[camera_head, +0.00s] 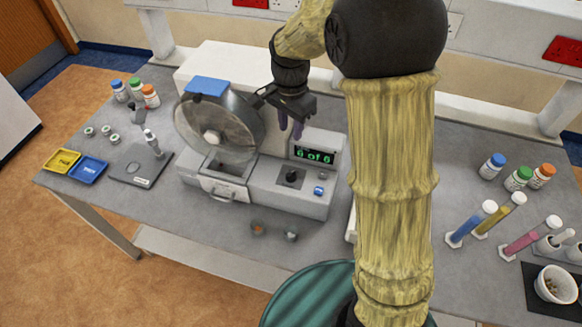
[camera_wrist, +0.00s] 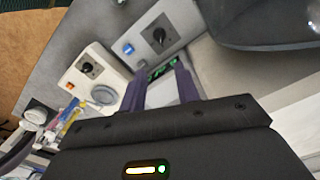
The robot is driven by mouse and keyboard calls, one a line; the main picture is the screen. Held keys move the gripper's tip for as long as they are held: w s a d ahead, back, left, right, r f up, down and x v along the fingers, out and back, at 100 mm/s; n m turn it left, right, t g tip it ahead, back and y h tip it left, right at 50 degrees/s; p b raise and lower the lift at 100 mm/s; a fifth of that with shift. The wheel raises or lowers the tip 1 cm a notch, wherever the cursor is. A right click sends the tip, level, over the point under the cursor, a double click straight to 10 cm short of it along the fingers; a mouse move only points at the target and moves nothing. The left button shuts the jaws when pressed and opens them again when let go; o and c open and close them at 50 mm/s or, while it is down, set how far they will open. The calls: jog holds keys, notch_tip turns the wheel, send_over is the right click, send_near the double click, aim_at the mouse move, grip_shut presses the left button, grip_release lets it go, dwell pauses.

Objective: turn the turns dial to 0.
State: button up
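The grey drum machine (camera_head: 260,187) stands on the bench with a black dial (camera_head: 291,176) on its front panel, below a green-lit display (camera_head: 314,155) that seems to read "6 of 6". The dial also shows in the wrist view (camera_wrist: 159,37); its pointer setting is too small to read. My gripper (camera_head: 291,130) hangs above and behind the panel, left of the display and apart from the dial. In the wrist view its two purple fingers (camera_wrist: 160,82) are spread with nothing held between them; they partly cover the display.
A blue button (camera_head: 319,190) sits right of the dial. The round clear drum (camera_head: 215,128) stands close left of my gripper. A second pale box (camera_wrist: 90,80) with its own black knob (camera_wrist: 86,67) shows in the wrist view. Tubes (camera_head: 470,223) stand at the right.

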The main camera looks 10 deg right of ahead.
aim_at(291, 173)
notch_tip(291, 173, down, 18)
jog(key=p, duration=0.4)
jog(key=shift+r+p, duration=0.25)
jog(key=shift+p, duration=0.05)
dwell(0.4)
grip_shut()
